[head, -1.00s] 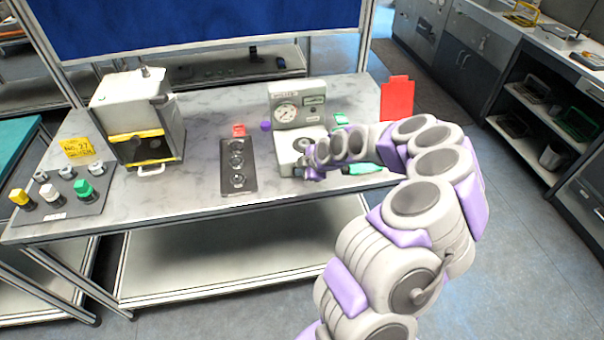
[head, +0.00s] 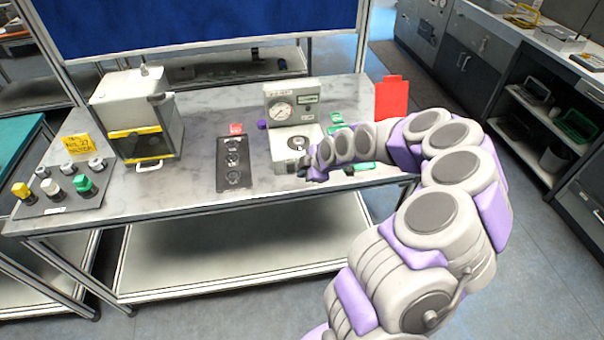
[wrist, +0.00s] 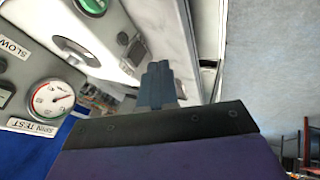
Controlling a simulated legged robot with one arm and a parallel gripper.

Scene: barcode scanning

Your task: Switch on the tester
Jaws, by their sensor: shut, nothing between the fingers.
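The tester is a pale grey unit with a round gauge on an upright panel (head: 278,97) and a low base (head: 281,146) in front of it, right of the table's middle. My gripper (head: 308,174) is at the tester's front right corner in the head view; my arm hides part of that side. In the wrist view the gripper's dark fingers (wrist: 158,83) are together and empty, with pale tester surface beyond. I cannot tell whether they touch it.
A yellow-trimmed box (head: 137,120) and a mat with several capped pieces (head: 65,206) are farther left. A red panel (head: 392,98) stands at the right edge.

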